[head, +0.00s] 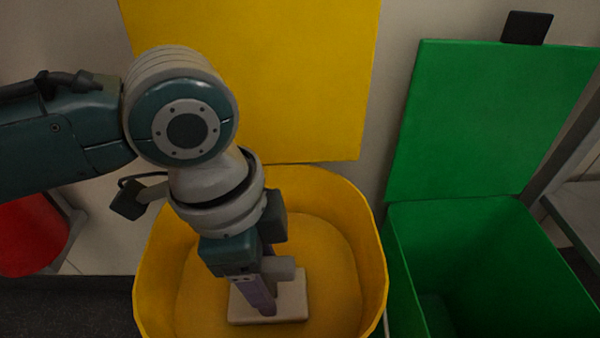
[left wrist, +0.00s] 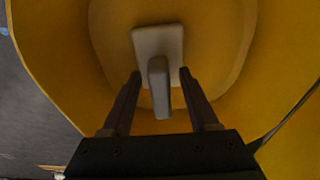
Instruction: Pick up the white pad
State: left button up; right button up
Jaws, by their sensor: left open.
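The white pad (head: 293,305) lies on the floor of the yellow bin (head: 345,262). It is a flat, pale, rounded square with a raised grey handle (head: 280,268). In the left wrist view the pad (left wrist: 172,42) is at the upper middle, with its handle (left wrist: 158,85) pointing toward me. My left gripper (head: 262,300) reaches down into the bin, over the pad. In the left wrist view its open fingers (left wrist: 160,80) stand on either side of the handle, with gaps on both sides. Contact is not visible. My right gripper is not in view.
The yellow bin's raised lid (head: 318,85) stands behind it. An open green bin (head: 480,250) with a raised lid (head: 490,110) is close on the right. A red object (head: 28,235) is at the left edge. The yellow bin's walls surround my left gripper.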

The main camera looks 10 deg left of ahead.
pick_arm(q)
jog(key=shift+c, duration=0.2)
grip_shut()
jog(key=shift+r, duration=0.2)
dwell(0.4)
notch_tip(320, 180, up, 20)
jog(key=p, duration=1.1)
jog(key=shift+f, duration=0.1)
